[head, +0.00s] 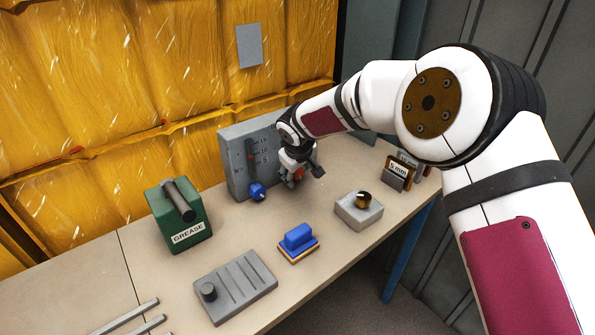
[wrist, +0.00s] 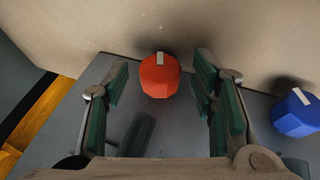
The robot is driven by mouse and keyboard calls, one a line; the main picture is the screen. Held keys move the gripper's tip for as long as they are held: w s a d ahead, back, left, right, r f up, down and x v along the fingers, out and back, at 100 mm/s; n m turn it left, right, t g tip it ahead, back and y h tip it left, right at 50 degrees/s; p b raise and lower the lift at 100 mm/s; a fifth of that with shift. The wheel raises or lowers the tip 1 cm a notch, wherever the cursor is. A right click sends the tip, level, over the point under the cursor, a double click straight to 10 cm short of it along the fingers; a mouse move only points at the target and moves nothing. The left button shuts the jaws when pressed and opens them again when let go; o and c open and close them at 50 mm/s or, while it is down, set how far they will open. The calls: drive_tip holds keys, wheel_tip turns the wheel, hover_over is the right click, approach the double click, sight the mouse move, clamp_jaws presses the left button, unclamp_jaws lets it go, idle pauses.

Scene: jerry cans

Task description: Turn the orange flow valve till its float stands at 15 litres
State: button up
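The orange flow valve (wrist: 160,78) is a faceted orange-red knob with a white mark at its upper edge in the wrist view. My gripper (wrist: 162,64) is open, with its green-padded fingers on either side of the knob and a visible gap on both sides. In the head view my gripper (head: 299,172) is at the right part of the grey gauge panel (head: 234,165) and mostly hides the orange valve. My arm covers the right part, so the orange valve's float is not seen.
A blue valve (head: 257,191) is left of my gripper, also in the wrist view (wrist: 297,113). A green grease box (head: 180,222), a blue-handled block (head: 298,240), a grey box with a dark-gold knob (head: 358,210) and a ridged grey tray (head: 238,287) stand on the bench.

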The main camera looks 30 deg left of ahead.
drive_tip(key=c, duration=1)
drive_tip(key=shift+w+d+g, duration=0.1)
drive_tip(key=shift+g, duration=0.2)
drive_tip(key=shift+w+g+y+b, duration=0.25)
drive_tip(key=shift+g+y+b, duration=0.25)
drive_tip(key=shift+g+b, duration=0.3)
drive_tip(key=g+b, duration=0.1)
drive_tip(key=m+g+b, duration=0.1)
drive_tip(key=shift+w+d+f+y+b, duration=0.1)
drive_tip(key=shift+w+f+y+b, duration=0.1)
drive_tip(key=shift+y+b, duration=0.15)
drive_tip(key=g+y+b, duration=0.1)
drive_tip(key=g+b, duration=0.1)
drive_tip(key=g+y+b, duration=0.1)
drive_tip(key=g+b, duration=0.1)
drive_tip(key=shift+w+d+f+m, duration=0.1)
drive_tip(key=shift+w+m, duration=0.1)
drive_tip(key=shift+m, duration=0.2)
drive_tip(key=g+y+b, duration=0.1)
drive_tip(key=g+b, duration=0.1)
drive_tip(key=b, duration=0.1)
drive_tip(key=shift+w+d+m+g, duration=0.1)
drive_tip(key=shift+m+g, duration=0.2)
drive_tip(key=shift+m, duration=0.1)
